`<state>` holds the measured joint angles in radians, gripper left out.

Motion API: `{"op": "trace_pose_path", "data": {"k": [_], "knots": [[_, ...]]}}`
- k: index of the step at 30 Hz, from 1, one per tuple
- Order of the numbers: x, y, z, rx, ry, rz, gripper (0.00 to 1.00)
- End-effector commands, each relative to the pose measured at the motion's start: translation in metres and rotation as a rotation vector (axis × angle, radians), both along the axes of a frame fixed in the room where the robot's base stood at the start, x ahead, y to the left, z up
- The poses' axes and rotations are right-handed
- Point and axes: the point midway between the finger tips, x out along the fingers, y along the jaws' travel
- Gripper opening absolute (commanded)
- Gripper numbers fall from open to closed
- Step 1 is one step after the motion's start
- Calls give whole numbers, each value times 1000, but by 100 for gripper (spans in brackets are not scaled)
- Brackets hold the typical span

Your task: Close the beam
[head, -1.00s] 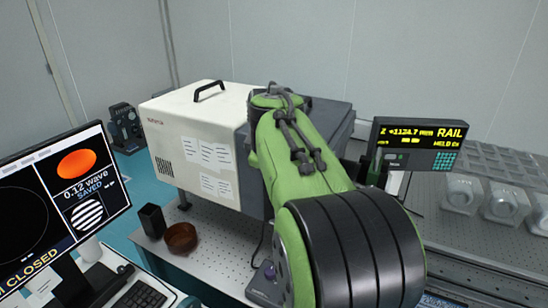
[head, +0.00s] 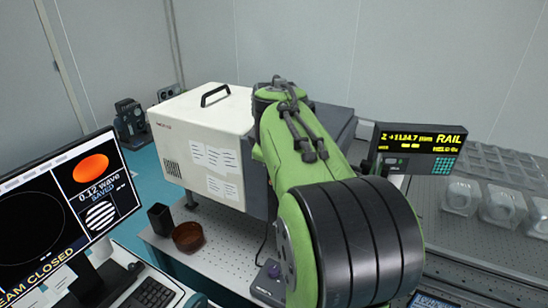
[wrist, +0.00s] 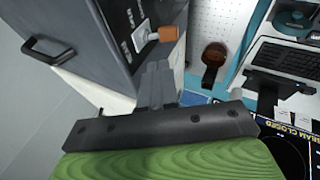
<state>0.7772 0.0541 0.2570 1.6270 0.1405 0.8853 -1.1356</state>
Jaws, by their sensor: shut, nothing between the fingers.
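A small lever with an orange-brown handle (wrist: 168,33) sticks out from the dark grey face of the instrument housing (wrist: 105,40) in the wrist view. My gripper (wrist: 158,68) is shut and empty, its fingertips just below the handle in that picture; I cannot tell whether they touch it. In the head view my green arm hides the gripper and the lever. The monitor (head: 62,205) at the left shows "0.12 wave SAVED", a striped disc, and a bottom banner whose visible part reads "EAM CLOSED".
The white housing (head: 193,118) with paper labels stands on the perforated table (head: 215,255). A RAIL readout (head: 421,138) and clear-covered parts (head: 461,197) are at the right.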

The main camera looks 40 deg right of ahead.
Motion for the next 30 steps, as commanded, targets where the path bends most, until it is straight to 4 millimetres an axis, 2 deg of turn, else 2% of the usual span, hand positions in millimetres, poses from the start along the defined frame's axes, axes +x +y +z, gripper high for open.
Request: {"op": "trace_pose_path", "data": {"k": [1, 6, 12, 30], "knots": [[-7, 9, 14, -5, -6, 2, 0], [-29, 33, 38, -4, -3, 3, 0], [-47, 53, 59, -2, -3, 1, 0], [-51, 57, 62, 0, -1, 0, 0]]}}
